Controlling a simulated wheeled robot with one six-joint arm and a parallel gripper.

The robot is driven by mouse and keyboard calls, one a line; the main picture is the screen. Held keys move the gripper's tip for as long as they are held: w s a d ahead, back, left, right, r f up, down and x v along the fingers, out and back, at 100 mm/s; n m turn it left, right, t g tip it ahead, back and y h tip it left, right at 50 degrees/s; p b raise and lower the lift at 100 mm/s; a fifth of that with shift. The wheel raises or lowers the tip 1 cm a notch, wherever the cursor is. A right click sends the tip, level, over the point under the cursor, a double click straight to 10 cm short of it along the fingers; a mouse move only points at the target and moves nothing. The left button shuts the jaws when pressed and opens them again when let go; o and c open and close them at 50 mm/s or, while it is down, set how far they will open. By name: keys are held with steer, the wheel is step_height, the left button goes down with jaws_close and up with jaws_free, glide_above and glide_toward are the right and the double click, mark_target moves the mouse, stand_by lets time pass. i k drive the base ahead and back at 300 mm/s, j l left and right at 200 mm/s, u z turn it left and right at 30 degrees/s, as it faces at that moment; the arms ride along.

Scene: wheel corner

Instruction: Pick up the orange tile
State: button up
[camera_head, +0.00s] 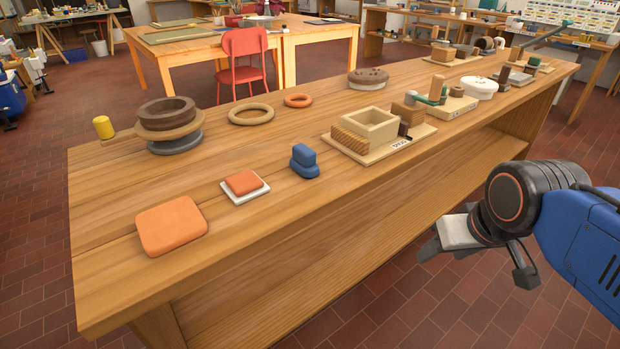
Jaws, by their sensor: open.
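A large orange tile (171,225) with rounded corners lies flat near the left end of the wooden workbench (270,235). A smaller orange-red tile (244,182) lies on a white square plate (258,191) just to its right and behind. I cannot tell which one the task names. My gripper (478,263) is open at the right, in front of the bench's front edge and well apart from both tiles. Nothing shows between its fingers.
A blue block (305,168) stands right of the plate. Behind are rings (251,114) and a stacked wheel (168,117) with a yellow-ended handle. A wooden box on a board (370,128) stands mid-bench. Bare wood surrounds the tiles. A red chair (246,58) stands behind.

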mark_target(161, 229)
steer(key=u, duration=1.3)
steer(key=k+l, duration=0.15)
steer(key=l, duration=0.25)
steer(key=k+l, duration=0.1)
steer(key=l, duration=0.3)
steer(key=k+l, duration=0.15)
steer(key=l, duration=0.25)
steer(key=k+l, duration=0.1)
steer(key=l, duration=0.25)
steer(key=k+l, duration=0.15)
steer(key=l, duration=0.25)
